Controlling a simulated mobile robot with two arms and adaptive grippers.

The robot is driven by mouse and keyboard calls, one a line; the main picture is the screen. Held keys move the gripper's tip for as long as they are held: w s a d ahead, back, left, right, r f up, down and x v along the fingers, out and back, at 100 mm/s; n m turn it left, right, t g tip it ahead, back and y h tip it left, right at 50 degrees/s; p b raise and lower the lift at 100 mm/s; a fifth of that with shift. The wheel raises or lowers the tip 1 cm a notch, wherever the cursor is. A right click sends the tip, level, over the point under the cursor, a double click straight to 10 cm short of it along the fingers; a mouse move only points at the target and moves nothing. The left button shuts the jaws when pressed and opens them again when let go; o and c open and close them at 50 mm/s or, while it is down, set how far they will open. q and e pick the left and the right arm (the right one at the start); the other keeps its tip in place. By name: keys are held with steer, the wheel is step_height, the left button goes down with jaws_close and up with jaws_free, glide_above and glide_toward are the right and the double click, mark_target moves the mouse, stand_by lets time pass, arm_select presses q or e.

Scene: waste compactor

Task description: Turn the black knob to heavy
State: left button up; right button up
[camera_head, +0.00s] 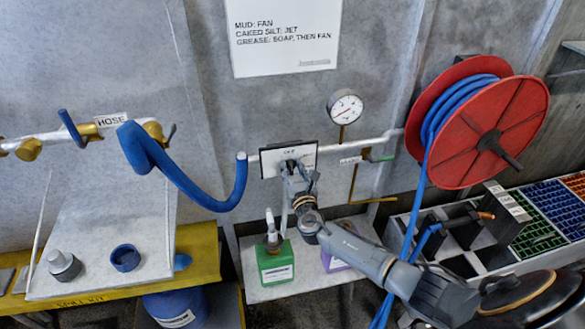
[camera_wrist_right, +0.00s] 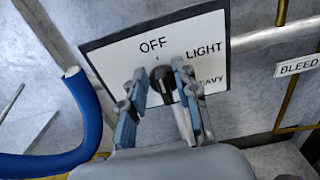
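The black knob (camera_wrist_right: 162,84) sits on a white panel (camera_wrist_right: 112,52) marked OFF at the top, LIGHT to the right and HEAVY at the lower right, partly hidden. The knob seems to point up toward OFF. In the head view the panel (camera_head: 270,164) is on the grey wall, with my right gripper (camera_head: 291,168) in front of it. In the wrist view my right gripper (camera_wrist_right: 161,84) has its two fingers apart, one on each side of the knob. Narrow gaps seem to show; contact is unclear. My left gripper is not in view.
A blue hose (camera_head: 185,180) hangs left of the panel. A gauge (camera_head: 345,106) and a pipe are to the right, with a red hose reel (camera_head: 490,130) beyond. A green bottle (camera_head: 276,264) stands on a shelf below my right arm.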

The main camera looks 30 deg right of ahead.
steer(key=shift+r, duration=0.1)
jaws_close()
steer(key=m+b, duration=0.2)
steer(key=m, duration=0.1)
steer(key=shift+s+d+b, duration=0.1)
steer(key=shift+d+b, duration=0.2)
steer(key=shift+b, duration=0.1)
steer(key=m+b, duration=0.2)
steer(key=shift+d+m, duration=0.25)
steer(key=shift+m, duration=0.15)
steer(key=shift+s+d+f+m+b, duration=0.1)
steer(key=shift+f+m+b, duration=0.25)
steer(key=shift+m+b, duration=1.85)
steer(key=shift+w+d+f+m+b, duration=0.15)
steer(key=shift+f+m+b, duration=0.35)
steer(key=shift+m, duration=3.35)
steer(key=shift+s+d+f+m+b, duration=0.2)
steer(key=shift+m+b, duration=1.2)
steer(key=shift+m, duration=1.65)
steer(key=shift+a+f, duration=0.1)
